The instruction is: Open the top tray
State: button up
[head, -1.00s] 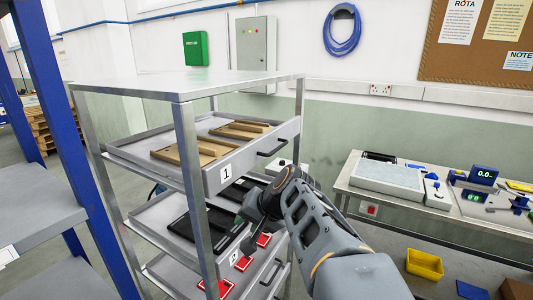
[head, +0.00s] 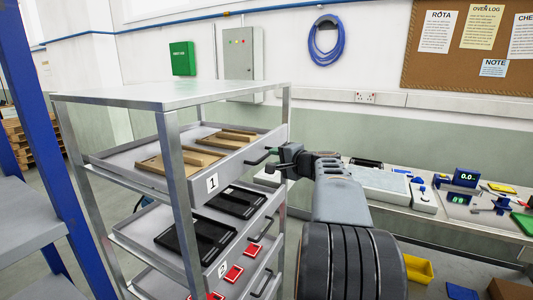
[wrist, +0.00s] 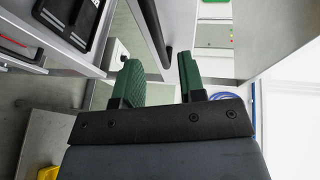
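The top tray (head: 225,172) is a grey metal tray marked 1 in the rack, with tan pieces in it. It looks level with the rack's front posts. Its dark bar handle (head: 258,158) is on the front face, towards the right. My gripper (head: 279,160) is close to the handle's right end. In the wrist view my gripper's green fingers (wrist: 160,75) are apart, with nothing held between them. The handle (wrist: 158,32) runs just beyond the fingertips, in line with the gap. I cannot tell whether they touch.
The grey rack (head: 170,95) has a lower tray with black panels (head: 195,240) and another with red pieces (head: 232,273). A blue-posted shelf (head: 45,120) stands at left. A bench (head: 400,208) stands behind my arm at right, above a yellow bin (head: 418,270).

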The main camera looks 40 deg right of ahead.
aim_at(267, 156)
jog(key=shift+w+a+f+p, duration=0.1)
jog(key=shift+w+f+p, duration=0.1)
jog(key=shift+w, duration=0.7)
jog(key=shift+w+a+f+p, duration=0.15)
jog(key=shift+w+p, duration=0.1)
jog(key=shift+w, duration=0.65)
jog(key=shift+w+f+p, duration=0.15)
jog(key=shift+w+p, duration=0.05)
jog(key=shift+w, duration=0.7)
jog(key=shift+c, duration=0.2)
grip_shut()
